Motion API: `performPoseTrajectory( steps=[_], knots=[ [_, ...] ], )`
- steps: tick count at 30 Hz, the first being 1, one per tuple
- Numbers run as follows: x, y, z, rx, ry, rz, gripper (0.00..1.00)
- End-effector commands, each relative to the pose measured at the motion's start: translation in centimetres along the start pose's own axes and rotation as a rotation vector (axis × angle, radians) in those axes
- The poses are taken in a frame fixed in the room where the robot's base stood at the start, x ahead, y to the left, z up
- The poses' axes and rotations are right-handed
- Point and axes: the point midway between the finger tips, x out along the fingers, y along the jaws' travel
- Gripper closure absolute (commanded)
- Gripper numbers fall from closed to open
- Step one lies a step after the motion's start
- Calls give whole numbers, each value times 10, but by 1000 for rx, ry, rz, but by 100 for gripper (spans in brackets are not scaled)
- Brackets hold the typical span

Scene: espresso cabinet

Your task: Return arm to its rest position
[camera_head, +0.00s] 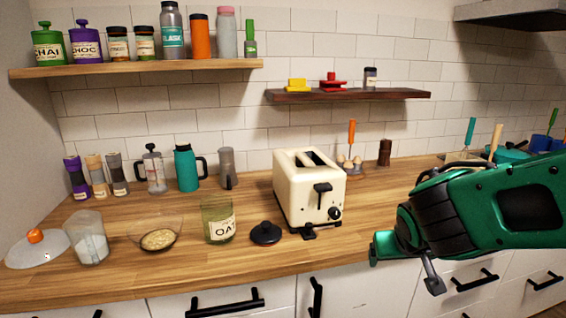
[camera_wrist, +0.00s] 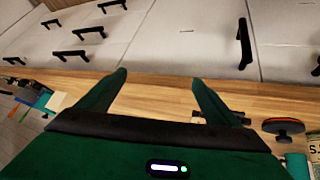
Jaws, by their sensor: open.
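My green and black arm comes in from the right in the head view. My gripper (camera_head: 408,266) hangs at its end by the counter's front edge, right of the cream toaster (camera_head: 308,195). In the wrist view my gripper (camera_wrist: 160,84) has its two green fingers spread wide, with nothing between them but the wooden counter (camera_wrist: 160,100) and white cabinet fronts behind. The gripper looks empty and apart from the toaster.
An oats jar (camera_head: 218,222), a black lid (camera_head: 266,233), a glass bowl (camera_head: 155,235) and a measuring jug (camera_head: 87,240) stand left of the toaster. Utensils and pots (camera_head: 513,152) stand behind my arm. Handled drawers (camera_head: 474,281) lie below the counter.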

Motion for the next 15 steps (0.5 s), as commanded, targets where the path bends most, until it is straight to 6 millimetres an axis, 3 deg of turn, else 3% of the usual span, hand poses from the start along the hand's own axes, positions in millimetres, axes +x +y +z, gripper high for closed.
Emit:
performPoseTrajectory(
  steps=[1,6,10,15],
  knots=[
    [-2,34,13,54,-62,35,15],
    [-24,119,79,218,-309,82,15],
    [-55,156,134,339,-486,53,15],
    [-88,170,179,436,-621,-15,15]
  ],
)
